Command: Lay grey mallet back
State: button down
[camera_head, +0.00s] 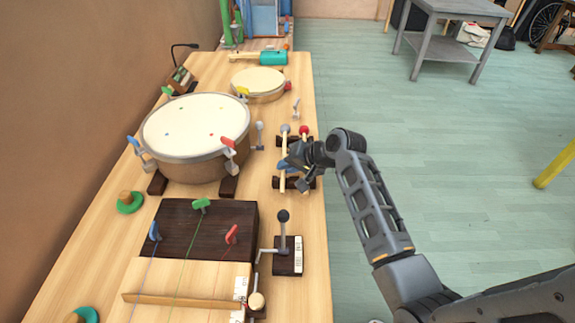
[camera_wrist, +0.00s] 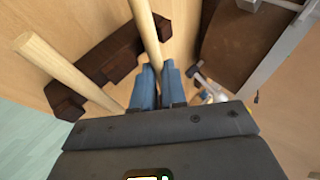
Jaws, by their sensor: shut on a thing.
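The grey mallet has a grey head (camera_head: 285,128) at the far end and a pale wooden stick. In the wrist view its stick (camera_wrist: 147,35) runs between my blue fingers. My gripper (camera_head: 289,165), also in the wrist view (camera_wrist: 160,78), is shut on this stick. The dark wooden rack (camera_wrist: 122,52) lies beneath the stick; its near part also shows in the head view (camera_head: 284,183). The stick lies over or in a rack notch; I cannot tell whether it touches. The mallet heads are outside the wrist view.
A red-headed mallet (camera_head: 304,130) lies alongside on the rack; its stick (camera_wrist: 65,72) is left of my gripper in the wrist view. A large drum (camera_head: 195,125) stands left, a small drum (camera_head: 258,84) behind. A stringed box (camera_head: 190,225) and a lever (camera_head: 283,240) stand nearer.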

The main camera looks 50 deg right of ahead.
jog(key=shift+f, duration=0.3)
jog(key=c, duration=1.1)
grip_release()
jog(key=v, duration=0.7)
jog(key=shift+s+r, duration=0.25)
jog(key=shift+r, duration=0.1)
